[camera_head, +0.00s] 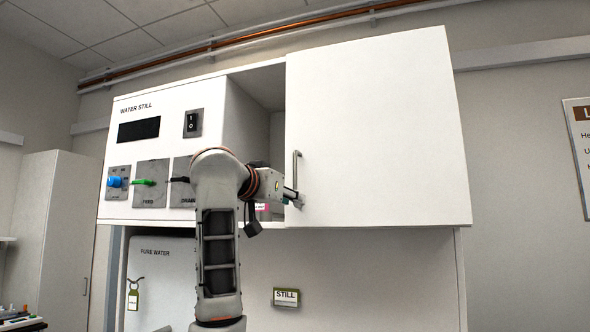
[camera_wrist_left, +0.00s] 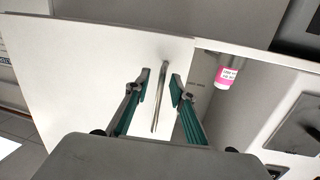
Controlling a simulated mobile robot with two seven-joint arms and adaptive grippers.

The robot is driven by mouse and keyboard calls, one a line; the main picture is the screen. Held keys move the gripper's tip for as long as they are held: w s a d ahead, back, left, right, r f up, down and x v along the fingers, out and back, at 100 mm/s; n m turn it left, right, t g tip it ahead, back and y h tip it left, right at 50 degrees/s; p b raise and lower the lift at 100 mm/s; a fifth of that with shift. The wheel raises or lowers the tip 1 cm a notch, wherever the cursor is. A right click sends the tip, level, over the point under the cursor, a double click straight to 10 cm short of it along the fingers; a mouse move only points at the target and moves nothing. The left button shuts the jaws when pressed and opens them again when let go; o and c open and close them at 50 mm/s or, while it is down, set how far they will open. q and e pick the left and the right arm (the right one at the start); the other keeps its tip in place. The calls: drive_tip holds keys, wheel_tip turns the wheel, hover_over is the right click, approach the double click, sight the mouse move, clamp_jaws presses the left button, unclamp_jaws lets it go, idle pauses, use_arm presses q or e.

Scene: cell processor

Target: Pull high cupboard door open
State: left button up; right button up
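The white high cupboard door (camera_head: 375,130) fills the upper right of the head view and also shows in the left wrist view (camera_wrist_left: 70,65). An opening into the cupboard (camera_head: 262,88) shows left of its free edge; I cannot tell how far the door is swung. A vertical metal bar handle (camera_head: 296,172) is near its lower left corner. My left gripper (camera_head: 294,199) is at the handle's lower part. In the left wrist view, my left gripper (camera_wrist_left: 162,90) is open, with one green-padded finger on each side of the handle (camera_wrist_left: 161,95). Contact is unclear. My right gripper is not in view.
The water still panel (camera_head: 150,150) with knobs and a switch is left of the opening. A bottle with a pink label (camera_wrist_left: 228,74) stands inside the cupboard. A still tag (camera_head: 286,297) is on the wall below. The room in front of the door looks clear.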

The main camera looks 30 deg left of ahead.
sight(294, 168)
use_arm(q)
drive_tip(key=s+r+t, duration=0.1)
drive_tip(key=s+r, duration=0.3)
drive_tip(key=r, duration=0.4)
drive_tip(key=shift+h, duration=0.4)
drive_tip(key=w, duration=0.2)
drive_tip(key=w+p, duration=0.1)
drive_tip(key=w, duration=0.1)
drive_tip(key=w+p, duration=0.1)
drive_tip(key=shift+w+a, duration=0.35)
drive_tip(key=shift+w, duration=0.05)
drive_tip(key=shift+w+p, duration=0.35)
drive_tip(key=shift+w, duration=0.55)
clamp_jaws()
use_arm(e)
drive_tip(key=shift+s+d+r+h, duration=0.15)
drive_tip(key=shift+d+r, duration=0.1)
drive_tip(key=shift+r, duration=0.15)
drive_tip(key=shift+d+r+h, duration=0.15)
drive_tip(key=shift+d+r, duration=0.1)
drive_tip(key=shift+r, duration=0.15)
